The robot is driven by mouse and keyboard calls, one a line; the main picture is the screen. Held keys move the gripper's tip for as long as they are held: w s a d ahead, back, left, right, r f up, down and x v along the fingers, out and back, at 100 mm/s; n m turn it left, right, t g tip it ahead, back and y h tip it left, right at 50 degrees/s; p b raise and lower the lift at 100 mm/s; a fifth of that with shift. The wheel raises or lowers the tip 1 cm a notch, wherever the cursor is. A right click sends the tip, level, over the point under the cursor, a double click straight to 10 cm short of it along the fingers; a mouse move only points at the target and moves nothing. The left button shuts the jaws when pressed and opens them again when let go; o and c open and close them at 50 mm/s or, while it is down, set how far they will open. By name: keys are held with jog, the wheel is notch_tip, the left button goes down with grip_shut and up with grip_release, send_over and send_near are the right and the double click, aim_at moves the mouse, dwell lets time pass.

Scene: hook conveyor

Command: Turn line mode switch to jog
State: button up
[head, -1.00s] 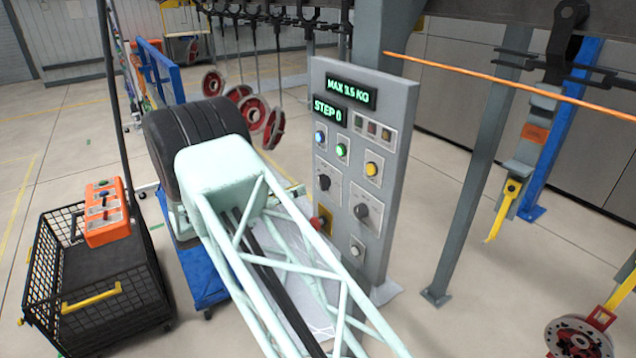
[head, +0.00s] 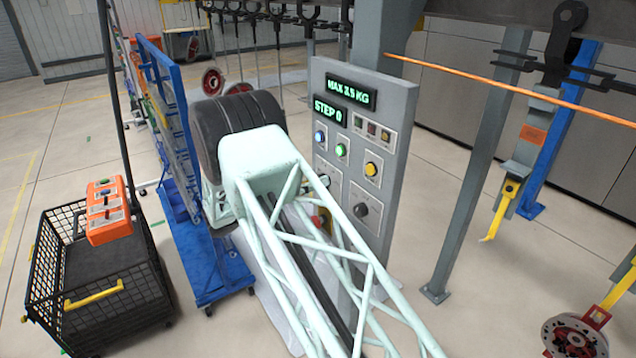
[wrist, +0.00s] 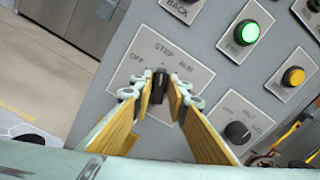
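The grey control panel (head: 400,130) stands upright beside my arm in the head view. In the wrist view, a black selector knob (wrist: 159,86) sits on a plate marked OFF, STEP and RUN, and it points up towards STEP. My gripper (wrist: 160,90) has one yellow-padded finger on each side of this knob, with narrow gaps, so it looks open around it. A second black knob (wrist: 238,132) is to the lower right; its small labels are hard to read. It also shows in the head view (head: 361,210).
A lit green button (wrist: 245,32) and a yellow button (wrist: 293,76) are close by on the panel. A display (head: 329,111) reads STEP 0. A black mesh cart (head: 95,290) and a blue rack (head: 215,270) stand left. An orange bar (head: 500,88) crosses at right.

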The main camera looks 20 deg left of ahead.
grip_shut()
jog(key=shift+f+m+b, duration=0.1)
jog(key=shift+m+b, duration=0.3)
jog(key=shift+b, duration=0.3)
jog(key=m+b, duration=0.6)
jog(key=b, duration=0.1)
jog(key=m+b, duration=0.6)
jog(key=b, duration=0.2)
jog(key=m+b, duration=0.6)
jog(key=b, duration=0.2)
jog(key=shift+s+d+f+m, duration=0.15)
jog(key=shift+s+d+m, duration=0.05)
jog(key=shift+d+m, duration=0.1)
jog(key=shift+m+b, duration=0.4)
jog(key=shift+b, duration=0.1)
